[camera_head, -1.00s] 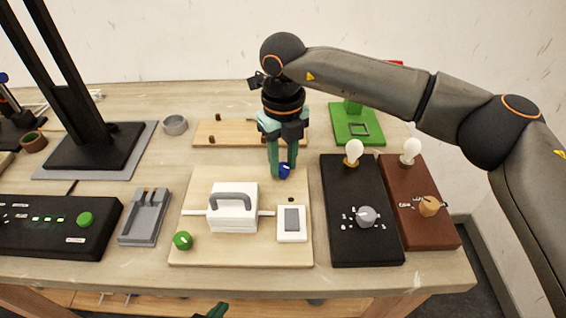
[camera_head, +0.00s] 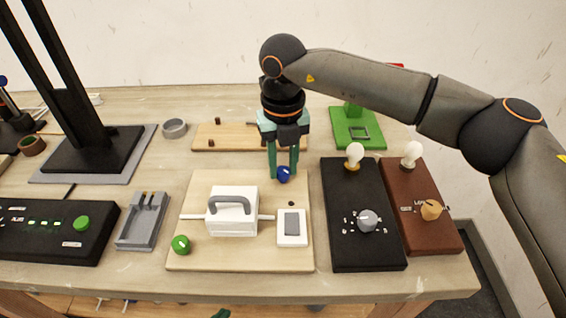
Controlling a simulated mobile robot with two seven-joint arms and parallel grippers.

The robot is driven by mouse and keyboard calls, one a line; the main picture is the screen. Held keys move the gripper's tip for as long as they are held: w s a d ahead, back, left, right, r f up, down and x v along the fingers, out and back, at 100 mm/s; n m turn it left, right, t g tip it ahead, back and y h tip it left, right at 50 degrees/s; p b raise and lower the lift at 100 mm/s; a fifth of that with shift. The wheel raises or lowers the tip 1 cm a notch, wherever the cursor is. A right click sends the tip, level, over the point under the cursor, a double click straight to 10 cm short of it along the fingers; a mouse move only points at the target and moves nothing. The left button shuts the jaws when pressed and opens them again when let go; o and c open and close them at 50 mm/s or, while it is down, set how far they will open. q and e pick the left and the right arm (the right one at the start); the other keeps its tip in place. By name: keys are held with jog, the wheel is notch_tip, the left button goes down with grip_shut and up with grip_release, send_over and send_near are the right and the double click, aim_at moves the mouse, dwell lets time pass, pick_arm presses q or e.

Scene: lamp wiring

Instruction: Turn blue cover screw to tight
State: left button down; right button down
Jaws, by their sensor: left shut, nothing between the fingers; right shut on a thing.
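The blue cover screw (camera_head: 284,176) is a round blue knob at the back right of the light wooden board (camera_head: 190,262). My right gripper (camera_head: 283,171) points straight down from above and is shut on the blue cover screw, its teal fingers partly hiding it. A white cover block with a grey handle (camera_head: 233,212) sits in the middle of the board. A green knob (camera_head: 181,244) is at the board's front left. Only a small teal tip of my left gripper (camera_head: 221,313) shows at the bottom edge, below the table edge; it is shut and empty.
A white switch (camera_head: 292,228) is on the board's right. A black box (camera_head: 362,250) and a brown box (camera_head: 432,240), each with a bulb and knob, stand to the right. A grey holder (camera_head: 143,222) and a black panel (camera_head: 45,240) are at left. A wooden strip (camera_head: 235,130) lies behind.

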aim_at(283, 171)
jog(key=c, duration=0.6)
grip_release()
jog(key=shift+r, duration=0.1)
notch_tip(283, 171, up, 12)
jog(key=shift+r, duration=0.2)
jog(key=shift+s, duration=0.1)
